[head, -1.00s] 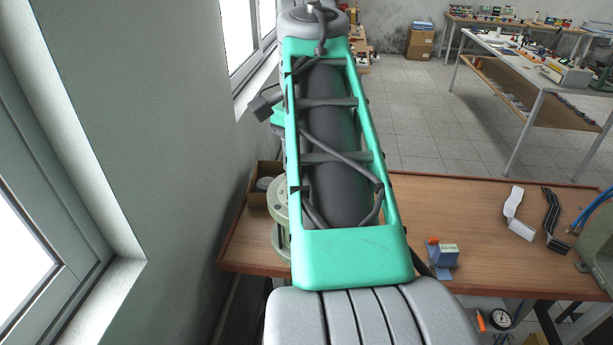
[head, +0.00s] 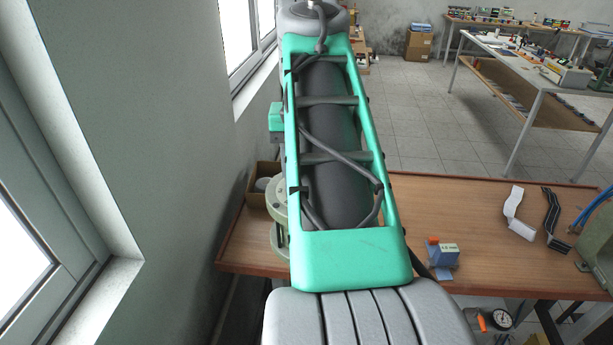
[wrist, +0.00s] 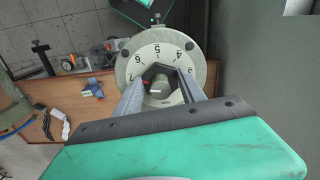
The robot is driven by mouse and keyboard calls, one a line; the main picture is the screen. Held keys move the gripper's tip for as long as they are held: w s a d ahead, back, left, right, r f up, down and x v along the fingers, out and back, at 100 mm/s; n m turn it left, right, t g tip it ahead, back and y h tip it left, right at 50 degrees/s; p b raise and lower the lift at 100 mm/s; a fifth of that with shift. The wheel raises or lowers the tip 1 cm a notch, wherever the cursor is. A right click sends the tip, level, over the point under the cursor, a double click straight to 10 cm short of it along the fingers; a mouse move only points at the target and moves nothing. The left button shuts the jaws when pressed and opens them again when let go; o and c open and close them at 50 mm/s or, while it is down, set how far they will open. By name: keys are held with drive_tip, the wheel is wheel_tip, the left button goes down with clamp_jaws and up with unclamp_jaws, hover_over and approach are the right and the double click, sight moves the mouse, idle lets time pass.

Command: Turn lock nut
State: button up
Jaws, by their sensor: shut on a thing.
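The dark hexagonal lock nut (wrist: 151,71) sits at the middle of a round pale dial (wrist: 136,66) with numbers around its face, in the wrist view. A grey stub shows at the nut's centre. My gripper (wrist: 161,88) has one finger on each side of the nut and is shut on it. The exact contact at the fingertips is partly hidden. In the head view, the pale green round body (head: 279,196) behind the dial shows only in part, at the table's left end. My arm hides the rest, including the nut and my fingers.
The wooden table (head: 470,210) carries a small blue device (head: 443,254), a white strip (head: 517,212) and a dark strip (head: 556,215). An open box (head: 256,193) stands at its left end. The wall and window are close on the left.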

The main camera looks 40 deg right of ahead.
drive_tip(key=shift+n, duration=2.2)
drive_tip(key=o, duration=1.4)
drive_tip(key=shift+c, duration=0.2)
wheel_tip(320, 180, up, 8)
drive_tip(key=shift+f+p, duration=0.1)
drive_tip(key=shift+p, duration=0.4)
